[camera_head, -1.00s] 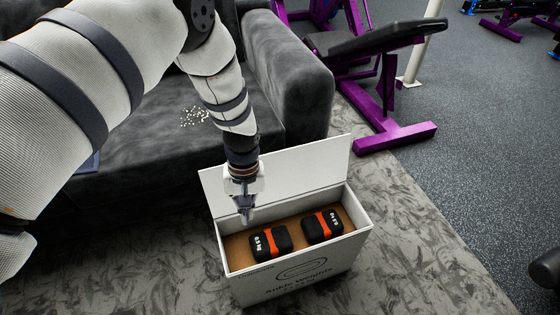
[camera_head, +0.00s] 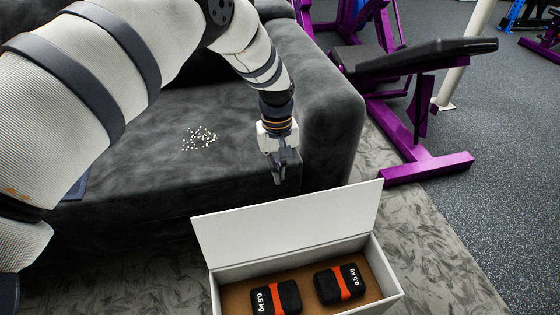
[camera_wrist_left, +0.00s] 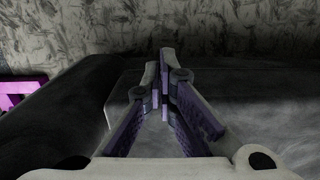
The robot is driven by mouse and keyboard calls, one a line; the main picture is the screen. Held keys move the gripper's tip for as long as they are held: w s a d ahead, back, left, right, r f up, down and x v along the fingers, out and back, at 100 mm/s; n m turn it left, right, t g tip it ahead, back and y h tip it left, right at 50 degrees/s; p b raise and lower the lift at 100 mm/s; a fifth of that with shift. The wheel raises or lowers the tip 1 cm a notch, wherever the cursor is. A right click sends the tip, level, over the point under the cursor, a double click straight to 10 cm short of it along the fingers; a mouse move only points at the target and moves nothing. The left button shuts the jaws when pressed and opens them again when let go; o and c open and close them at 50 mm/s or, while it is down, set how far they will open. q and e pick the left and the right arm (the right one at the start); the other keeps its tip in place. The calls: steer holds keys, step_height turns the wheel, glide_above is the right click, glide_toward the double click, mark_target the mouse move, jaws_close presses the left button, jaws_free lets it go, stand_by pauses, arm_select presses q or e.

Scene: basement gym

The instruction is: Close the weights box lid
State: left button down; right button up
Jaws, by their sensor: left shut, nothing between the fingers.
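The white weights box (camera_head: 393,301) stands on the patterned rug at the bottom of the head view, its lower front cut off by the frame edge. Its lid (camera_head: 290,223) stands up at the back edge, open. Two black ankle weights with orange bands lie inside, one at left (camera_head: 275,298) and one at right (camera_head: 339,284). My left gripper (camera_head: 281,181) is shut and empty, pointing down above and behind the raised lid, in front of the sofa. In the left wrist view its fingertips (camera_wrist_left: 166,60) are close together with nothing between them. My right gripper is not seen.
A dark grey sofa (camera_head: 150,145) fills the left and middle behind the box, with its arm (camera_head: 335,125) close to my left gripper. Small white bits (camera_head: 199,138) lie on its seat. A purple bench frame (camera_head: 430,168) stands at right. Open floor (camera_head: 480,215) lies beyond the rug.

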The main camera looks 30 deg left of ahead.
mark_target(292, 219)
arm_select(q)
steer(key=s+d+f, duration=0.2)
steer(key=d, duration=0.1)
steer(key=shift+s+f+p, duration=0.3)
steer(key=shift+f+p, duration=0.05)
